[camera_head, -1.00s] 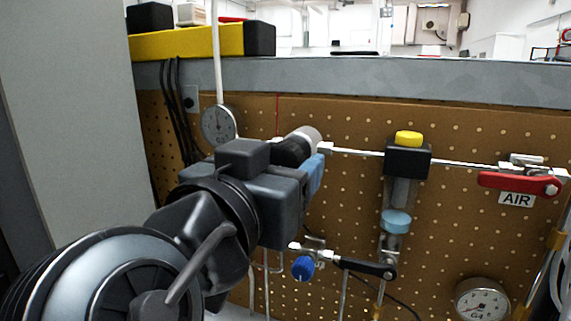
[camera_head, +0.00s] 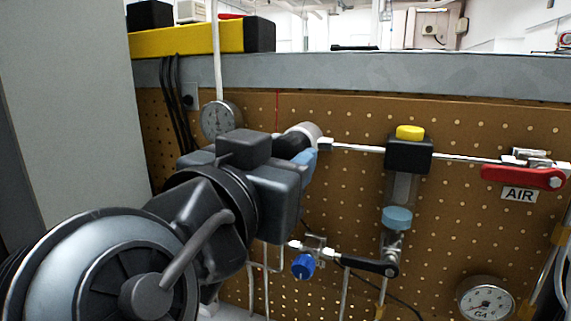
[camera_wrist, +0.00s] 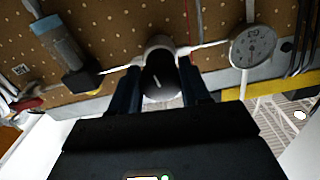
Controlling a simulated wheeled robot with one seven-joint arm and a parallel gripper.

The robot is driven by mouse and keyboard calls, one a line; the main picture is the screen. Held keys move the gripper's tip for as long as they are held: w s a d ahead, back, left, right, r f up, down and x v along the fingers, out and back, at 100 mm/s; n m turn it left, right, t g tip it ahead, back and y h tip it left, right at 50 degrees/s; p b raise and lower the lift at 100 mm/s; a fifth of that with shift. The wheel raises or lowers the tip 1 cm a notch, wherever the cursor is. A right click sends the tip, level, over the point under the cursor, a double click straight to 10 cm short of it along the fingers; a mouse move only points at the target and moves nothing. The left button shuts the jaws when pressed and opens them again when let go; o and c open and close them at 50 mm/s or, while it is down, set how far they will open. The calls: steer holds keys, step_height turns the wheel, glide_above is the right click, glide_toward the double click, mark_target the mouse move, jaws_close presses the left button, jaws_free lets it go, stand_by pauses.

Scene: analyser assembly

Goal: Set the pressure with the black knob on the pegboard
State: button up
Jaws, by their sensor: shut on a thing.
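The black knob (camera_wrist: 160,77) sits on the end of a silver regulator body on the pegboard. In the head view the knob (camera_head: 290,144) shows only in part, behind my wrist. My gripper (camera_wrist: 158,88) is at the knob, with one dark finger on each side of it, shut on it. In the head view the blue fingertip side of my gripper (camera_head: 308,163) lies at the regulator. A round pressure gauge (camera_head: 218,119) hangs left of the regulator; it also shows in the wrist view (camera_wrist: 253,45). Its needle is too small to read.
A filter with a yellow button (camera_head: 410,132) is piped to the right of the regulator. A red-handled AIR valve (camera_head: 522,177) is farther right. A blue knob (camera_head: 303,266) and black lever (camera_head: 368,266) sit below. Another gauge (camera_head: 486,300) is at lower right.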

steer(key=o, duration=1)
steer(key=shift+s+a, duration=0.1)
steer(key=shift+s, duration=0.05)
steer(key=v, duration=0.7)
steer(key=shift+s+b, duration=0.25)
steer(key=shift+b, duration=0.2)
steer(key=shift+a, duration=0.1)
